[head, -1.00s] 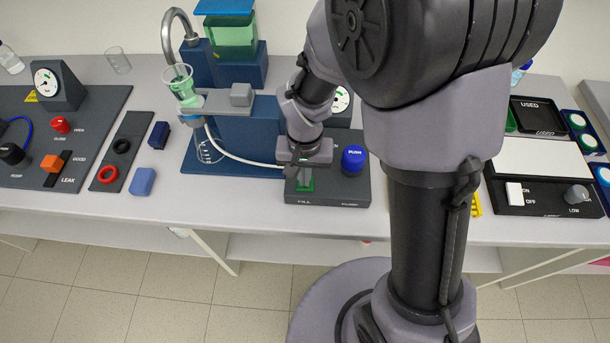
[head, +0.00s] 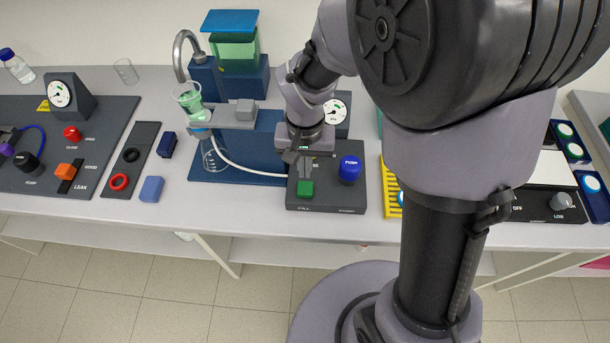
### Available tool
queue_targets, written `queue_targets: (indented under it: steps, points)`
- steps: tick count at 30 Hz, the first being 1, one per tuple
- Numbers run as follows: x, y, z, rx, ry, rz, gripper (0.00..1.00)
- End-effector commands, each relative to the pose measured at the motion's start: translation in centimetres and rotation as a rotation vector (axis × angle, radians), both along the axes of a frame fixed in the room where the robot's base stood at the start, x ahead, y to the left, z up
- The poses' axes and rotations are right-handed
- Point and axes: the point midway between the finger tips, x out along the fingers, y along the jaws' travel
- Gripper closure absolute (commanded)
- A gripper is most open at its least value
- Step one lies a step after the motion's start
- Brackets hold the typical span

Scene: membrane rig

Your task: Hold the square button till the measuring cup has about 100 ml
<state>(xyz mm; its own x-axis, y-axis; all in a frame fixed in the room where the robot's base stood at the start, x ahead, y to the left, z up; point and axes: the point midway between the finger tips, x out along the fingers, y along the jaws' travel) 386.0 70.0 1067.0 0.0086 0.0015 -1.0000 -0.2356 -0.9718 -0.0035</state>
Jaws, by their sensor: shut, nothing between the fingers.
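The measuring cup (head: 213,155) stands on the blue stand, below the grey platform. Its lower part is visible, but its level is too small to read. A clear cup with green liquid (head: 189,101) sits above it, under the curved tap.
A white tube (head: 245,168) runs from the stand toward the control box. A dark gauge panel (head: 60,160) lies left, and a blue block (head: 151,189) lies loose on the bench. My arm hides part of the right side.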

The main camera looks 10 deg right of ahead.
Motion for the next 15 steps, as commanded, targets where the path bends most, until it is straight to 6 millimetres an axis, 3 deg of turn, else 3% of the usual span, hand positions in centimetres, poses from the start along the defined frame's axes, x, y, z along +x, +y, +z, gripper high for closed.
queue_targets:
  steps: [1, 6, 15]
  points:
    - [0.1, 0.0, 1.5, 0.001, -0.003, -0.001, 1.00]
    - [0.1, 0.0, 4.2, 0.000, -0.003, 0.000, 1.00]
    - [0.1, 0.0, 5.3, 0.000, -0.003, 0.000, 1.00]
